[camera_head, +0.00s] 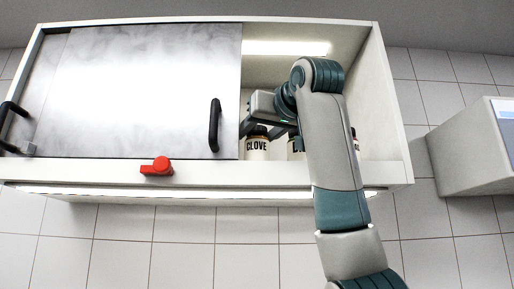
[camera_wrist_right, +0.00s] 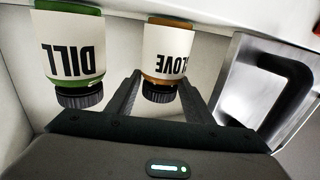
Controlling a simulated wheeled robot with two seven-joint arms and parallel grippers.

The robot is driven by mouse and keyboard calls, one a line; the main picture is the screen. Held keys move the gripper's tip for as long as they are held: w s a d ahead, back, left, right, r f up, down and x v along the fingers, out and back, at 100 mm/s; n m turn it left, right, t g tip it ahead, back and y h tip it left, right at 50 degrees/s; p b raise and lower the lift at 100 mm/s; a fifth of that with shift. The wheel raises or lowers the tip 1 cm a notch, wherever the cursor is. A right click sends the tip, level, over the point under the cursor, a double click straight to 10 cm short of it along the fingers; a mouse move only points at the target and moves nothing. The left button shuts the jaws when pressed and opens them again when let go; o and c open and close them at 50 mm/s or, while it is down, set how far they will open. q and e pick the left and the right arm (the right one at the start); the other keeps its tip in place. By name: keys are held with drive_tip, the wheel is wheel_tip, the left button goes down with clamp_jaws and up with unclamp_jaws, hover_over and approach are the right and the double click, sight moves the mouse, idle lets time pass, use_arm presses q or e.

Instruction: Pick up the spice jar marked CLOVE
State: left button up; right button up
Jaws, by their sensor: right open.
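The CLOVE jar (camera_head: 257,150) stands on the cabinet shelf just right of the sliding door's edge, with a pale label and a dark cap. In the right wrist view the CLOVE jar (camera_wrist_right: 167,55) appears upside down, with an orange-brown band and a black ribbed cap. My right gripper (camera_head: 268,128) reaches into the cabinet opening near the jar's top. In the wrist view the open right gripper (camera_wrist_right: 160,90) has one finger on each side of the cap, with no clear contact. My left gripper is not in view.
The DILL jar (camera_wrist_right: 72,48) stands close beside CLOVE; my right arm mostly hides it in the head view. A sliding door (camera_head: 140,90) with a black handle (camera_head: 215,126) covers the cabinet's left part. A red piece (camera_head: 160,166) sits on the front ledge (camera_head: 90,172).

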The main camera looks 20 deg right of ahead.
drive_tip(key=c, duration=1)
drive_tip(key=shift+r, duration=0.2)
drive_tip(key=shift+r+b, duration=0.4)
drive_tip(key=shift+r, duration=1.45)
drive_tip(key=s+d+r+b, duration=0.1)
drive_tip(key=s+d+r, duration=0.6)
drive_tip(key=s+d, duration=0.1)
drive_tip(key=shift+s+b, duration=0.25)
drive_tip(key=shift+b, duration=0.15)
